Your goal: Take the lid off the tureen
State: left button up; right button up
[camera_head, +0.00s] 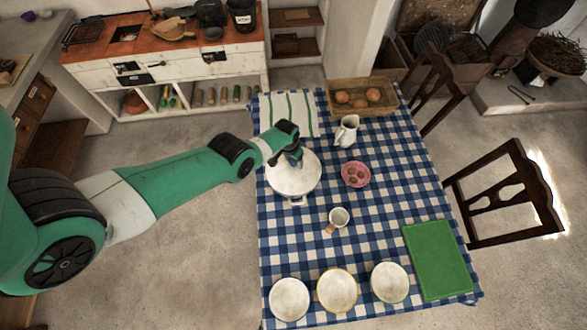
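A white round tureen (297,201) stands on the checked table with a white lid (296,182) on it. Only a small part of the tureen, with a handle at its near side, shows below the lid. My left gripper (294,157) points down over the far part of the lid, with its dark fingers at or just above the lid's middle. The lid's knob is hidden by the gripper. I cannot tell whether the fingers are open or shut on it. My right gripper is not in view.
On the table (385,210) are a white jug (347,131), a pink bowl (355,174), a cup (339,217), three bowls (337,290), a green board (437,260), a striped cloth (290,112) and a tray (335,109). Bare cloth lies left of the cup.

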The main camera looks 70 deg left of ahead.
pick_arm(q)
grip_shut()
dwell(1.1)
